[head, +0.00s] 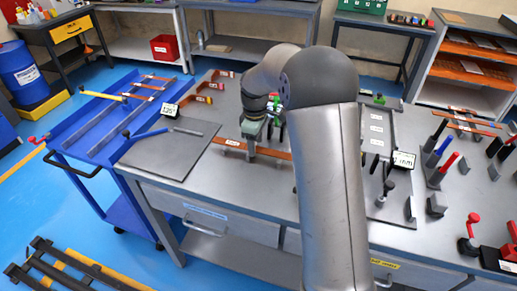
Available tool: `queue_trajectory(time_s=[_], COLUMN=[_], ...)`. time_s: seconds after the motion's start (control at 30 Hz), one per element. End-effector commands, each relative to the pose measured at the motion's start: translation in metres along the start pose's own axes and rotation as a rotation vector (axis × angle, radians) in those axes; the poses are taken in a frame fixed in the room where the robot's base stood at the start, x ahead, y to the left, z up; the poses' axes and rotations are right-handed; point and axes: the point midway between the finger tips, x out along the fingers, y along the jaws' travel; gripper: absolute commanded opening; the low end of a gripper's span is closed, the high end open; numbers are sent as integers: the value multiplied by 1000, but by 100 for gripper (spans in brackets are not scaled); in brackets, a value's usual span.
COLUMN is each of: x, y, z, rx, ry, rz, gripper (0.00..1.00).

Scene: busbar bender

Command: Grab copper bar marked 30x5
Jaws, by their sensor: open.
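A flat copper bar (272,153) lies on the grey workbench, left of my arm, with a small pale label on its left part; the marking is too small to read. My gripper (251,152) points down over the middle of this bar, with its open fingers at or just above it. I cannot tell whether the fingers touch the bar. Other copper bars lie on rails on the blue cart (97,130) and on a rack (470,124) at the right. Short copper pieces (202,98) stand at the bench's back left. My arm hides part of the bench.
Right of my arm are a small display (403,159), upright tools with blue (445,145) and red handles, and a red-knobbed lever (472,220). The bench front below the bar is clear.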

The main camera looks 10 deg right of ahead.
Motion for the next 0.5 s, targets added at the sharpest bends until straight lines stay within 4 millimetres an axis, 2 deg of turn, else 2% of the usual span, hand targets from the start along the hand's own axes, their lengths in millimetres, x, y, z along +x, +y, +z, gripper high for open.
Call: queue_trajectory(time_s=[0.23, 0.27, 0.43, 0.5], x=[2, 2, 2, 1], y=[0, 0, 0, 0], z=[0, 0, 0, 0], rx=[0, 0, 0, 0], ry=[0, 0, 0, 1], rz=[0, 0, 0, 2], gripper=[53, 47, 0, 0])
